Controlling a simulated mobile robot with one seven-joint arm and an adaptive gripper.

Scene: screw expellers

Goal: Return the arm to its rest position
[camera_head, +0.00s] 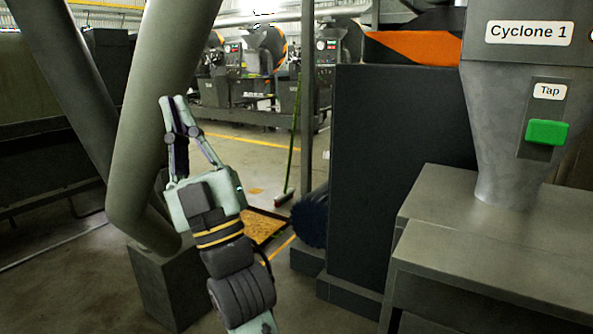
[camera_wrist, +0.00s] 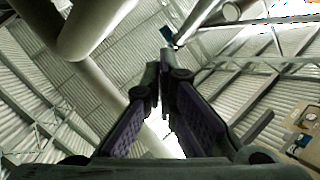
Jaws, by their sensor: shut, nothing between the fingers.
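My gripper (camera_head: 174,101) is raised at the left of the middle in the head view, with its fingers pointing up. Its fingers are shut with nothing between them. In the head view it shows in front of a thick grey pipe; whether they touch cannot be told. In the wrist view my gripper (camera_wrist: 165,55) points up toward a corrugated roof (camera_wrist: 215,95), and its fingertips meet.
A thick grey pipe (camera_head: 150,150) stands behind my gripper. At the right are the Cyclone 1 hopper (camera_head: 500,120), its green tap (camera_head: 547,132) and a grey metal bench (camera_head: 480,250). A broom (camera_head: 290,150) stands beyond. Open floor (camera_head: 240,150) lies between.

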